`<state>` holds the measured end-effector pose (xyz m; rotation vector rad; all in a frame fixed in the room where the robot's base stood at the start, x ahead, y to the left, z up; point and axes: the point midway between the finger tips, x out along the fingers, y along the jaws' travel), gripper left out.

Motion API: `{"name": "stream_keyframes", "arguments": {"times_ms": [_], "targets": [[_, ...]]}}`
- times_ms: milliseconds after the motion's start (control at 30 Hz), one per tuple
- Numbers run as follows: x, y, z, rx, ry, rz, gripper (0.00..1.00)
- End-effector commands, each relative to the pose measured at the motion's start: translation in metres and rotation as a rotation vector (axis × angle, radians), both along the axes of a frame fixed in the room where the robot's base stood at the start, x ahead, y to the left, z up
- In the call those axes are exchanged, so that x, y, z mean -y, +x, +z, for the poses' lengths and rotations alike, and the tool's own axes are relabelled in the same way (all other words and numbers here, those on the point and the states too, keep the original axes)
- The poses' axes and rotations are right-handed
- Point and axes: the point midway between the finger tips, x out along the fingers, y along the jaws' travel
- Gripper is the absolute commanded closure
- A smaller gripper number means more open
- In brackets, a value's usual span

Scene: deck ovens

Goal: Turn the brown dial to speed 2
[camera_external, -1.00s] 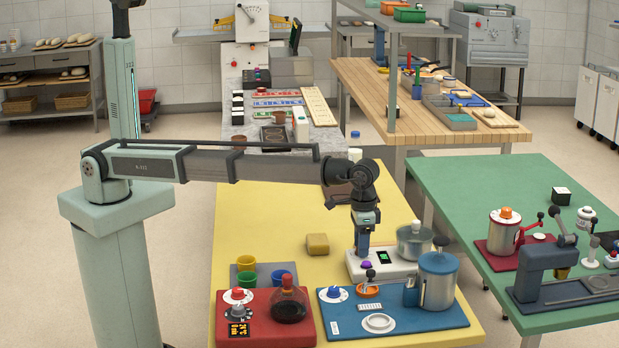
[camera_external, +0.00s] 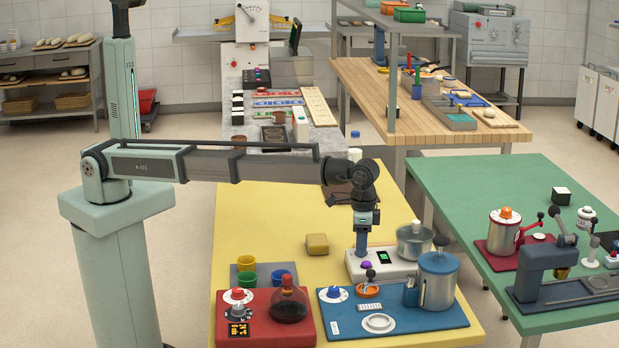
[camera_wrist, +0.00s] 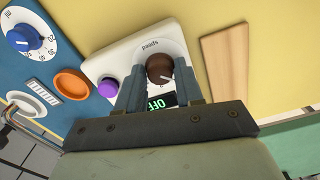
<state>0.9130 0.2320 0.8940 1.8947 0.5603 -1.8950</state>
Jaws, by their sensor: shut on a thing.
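The brown dial (camera_wrist: 159,66) shows in the wrist view on a white appliance (camera_wrist: 110,64), beside the word "speed". A pale pointer mark shows on its face; I cannot read which number it points at. My gripper (camera_wrist: 157,80) is shut on the brown dial, one finger on each side. A display reading "OFF" (camera_wrist: 160,102) sits below the dial, partly hidden by my fingers. In the external view my gripper (camera_external: 362,250) points straight down onto the white appliance (camera_external: 390,266), and hides the dial there.
A purple button (camera_wrist: 108,87) is left of the dial. A blue station with a blue knob (camera_wrist: 23,37) and an orange ring (camera_wrist: 71,83) is close by.

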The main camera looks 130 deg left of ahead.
Motion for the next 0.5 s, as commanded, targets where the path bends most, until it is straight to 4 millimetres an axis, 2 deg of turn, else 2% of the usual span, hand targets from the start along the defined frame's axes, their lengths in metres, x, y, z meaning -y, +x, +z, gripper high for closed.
{"name": "stream_keyframes", "arguments": {"times_ms": [500], "targets": [[-0.0002,0.0003,0.0005,0.000,0.000,-0.488,0.94]]}}
